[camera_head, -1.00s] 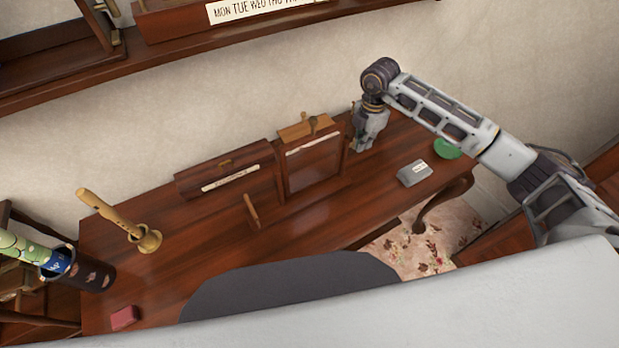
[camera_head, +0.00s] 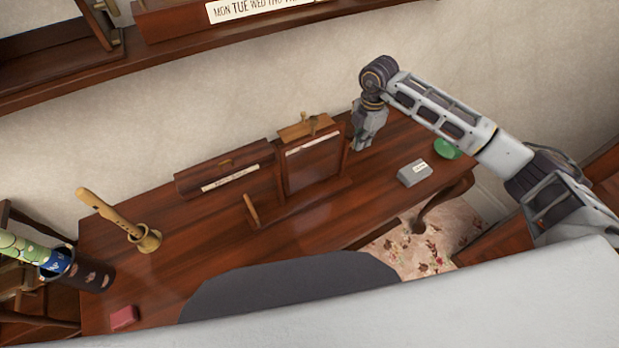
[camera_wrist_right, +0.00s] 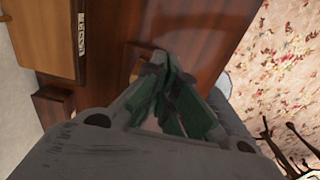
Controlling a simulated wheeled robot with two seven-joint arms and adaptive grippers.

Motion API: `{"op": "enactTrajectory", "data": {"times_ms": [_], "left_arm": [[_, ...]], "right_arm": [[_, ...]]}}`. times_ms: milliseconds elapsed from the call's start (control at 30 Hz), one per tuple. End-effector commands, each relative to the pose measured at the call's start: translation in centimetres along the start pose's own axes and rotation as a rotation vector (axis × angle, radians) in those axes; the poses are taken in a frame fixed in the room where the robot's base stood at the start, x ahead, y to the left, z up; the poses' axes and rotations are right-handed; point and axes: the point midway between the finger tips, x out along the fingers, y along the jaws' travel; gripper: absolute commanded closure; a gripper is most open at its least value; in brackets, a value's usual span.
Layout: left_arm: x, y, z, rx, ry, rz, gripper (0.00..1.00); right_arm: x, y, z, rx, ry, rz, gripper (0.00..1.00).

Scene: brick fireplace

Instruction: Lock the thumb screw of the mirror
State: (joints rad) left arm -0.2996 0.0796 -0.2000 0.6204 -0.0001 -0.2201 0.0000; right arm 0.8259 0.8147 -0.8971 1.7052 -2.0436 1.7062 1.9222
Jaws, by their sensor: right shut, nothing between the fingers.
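An upright dark wooden framed panel (camera_head: 312,168) stands on the desk and may be the mirror; I cannot tell for sure. It also shows at the upper left of the right wrist view (camera_wrist_right: 62,40). I cannot make out a thumb screw on it. My right gripper (camera_head: 358,145) points down just right of this panel, apart from it. In the right wrist view the fingertips (camera_wrist_right: 164,62) meet, shut with nothing between them, above the wood. Another dark frame (camera_head: 60,55) with a post and fitting at its right stands on the upper shelf, cut off. My left gripper is out of view.
On the desk (camera_head: 200,245) are a labelled wooden box (camera_head: 225,170), a grey box (camera_head: 414,173), a green bowl (camera_head: 447,148), a wooden flute (camera_head: 110,212) in a brass stand and a red block (camera_head: 124,318). The front middle of the desk is clear.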

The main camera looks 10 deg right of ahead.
Motion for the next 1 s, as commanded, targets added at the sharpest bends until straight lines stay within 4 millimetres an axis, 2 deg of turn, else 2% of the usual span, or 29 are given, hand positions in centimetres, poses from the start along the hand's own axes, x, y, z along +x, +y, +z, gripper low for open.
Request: {"op": "enactTrajectory", "data": {"times_ms": [1000], "left_arm": [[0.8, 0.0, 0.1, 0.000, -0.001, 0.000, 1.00]], "right_arm": [[0.0, 2.5, -0.1, -0.001, 0.001, 0.001, 1.00]]}}
